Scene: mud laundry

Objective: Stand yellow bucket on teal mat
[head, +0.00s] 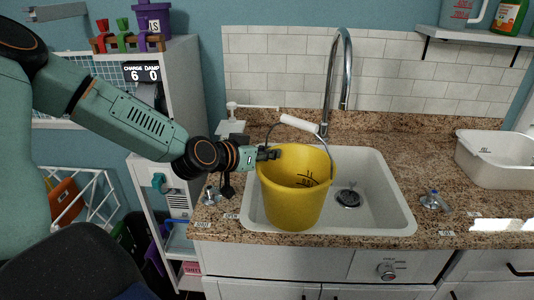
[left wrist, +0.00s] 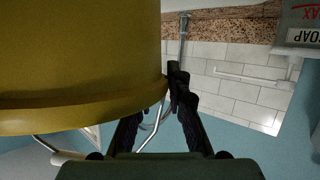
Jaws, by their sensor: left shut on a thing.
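The yellow bucket (head: 292,200) is at the left part of the white sink, open end up and roughly upright. Its wire handle with a white grip (head: 300,124) stands raised above the rim. My left gripper (head: 268,153) is shut on the bucket's rim at its left side. In the left wrist view the bucket (left wrist: 75,60) fills the upper left, next to the dark fingers (left wrist: 165,105). I cannot tell whether the bucket's base touches the sink. No teal mat shows in either view. My right gripper is not in view.
The sink (head: 385,190) has a tall chrome faucet (head: 330,85) behind it, close to the bucket. A white basin (head: 497,158) stands on the speckled counter (head: 400,137) at right. Cross-handled taps (head: 433,203) flank the sink. A white cabinet (head: 185,90) stands left.

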